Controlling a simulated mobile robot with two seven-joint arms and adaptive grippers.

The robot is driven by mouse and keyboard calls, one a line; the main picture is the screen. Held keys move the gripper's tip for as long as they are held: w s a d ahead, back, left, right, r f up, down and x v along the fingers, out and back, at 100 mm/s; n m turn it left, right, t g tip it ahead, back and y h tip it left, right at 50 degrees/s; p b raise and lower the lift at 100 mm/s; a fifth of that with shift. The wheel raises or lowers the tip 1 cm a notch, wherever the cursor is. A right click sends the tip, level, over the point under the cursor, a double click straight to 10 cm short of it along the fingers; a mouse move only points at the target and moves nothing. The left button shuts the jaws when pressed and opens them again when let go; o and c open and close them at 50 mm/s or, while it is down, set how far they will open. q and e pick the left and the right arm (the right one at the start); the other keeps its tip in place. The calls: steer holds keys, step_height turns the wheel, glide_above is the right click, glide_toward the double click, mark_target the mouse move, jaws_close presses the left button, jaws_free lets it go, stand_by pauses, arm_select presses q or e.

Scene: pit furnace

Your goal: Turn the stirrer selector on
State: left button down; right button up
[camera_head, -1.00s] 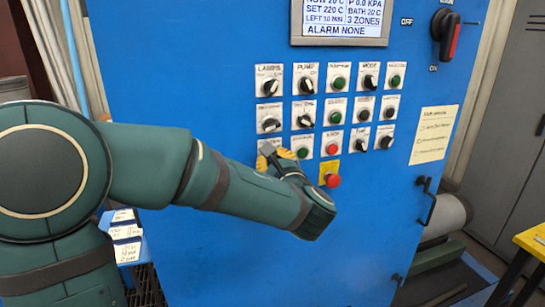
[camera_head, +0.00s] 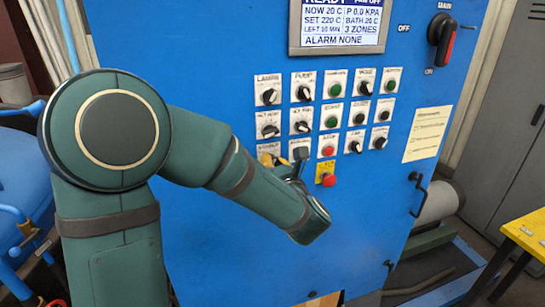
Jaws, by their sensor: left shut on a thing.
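The blue control panel (camera_head: 230,85) carries rows of small knobs and buttons on white labels. My left gripper (camera_head: 284,157) is at the left end of the lowest row, against the panel. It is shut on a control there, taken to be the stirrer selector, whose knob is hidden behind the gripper. The label (camera_head: 268,147) above it is too small to read for certain. My right gripper is not in view.
A red button on a yellow plate (camera_head: 328,180) sits just right of my gripper. Close above are black knobs (camera_head: 302,127). The display (camera_head: 342,25) reads ALARM NONE. A main switch (camera_head: 441,42) and a door handle (camera_head: 418,194) are at the right.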

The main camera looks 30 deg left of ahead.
arm_select(q)
steer(key=shift+r+m, duration=0.1)
steer(key=shift+m, duration=0.3)
steer(key=c, duration=1)
jaws_free()
steer(key=v, duration=1.2)
steer(key=shift+w, duration=0.1)
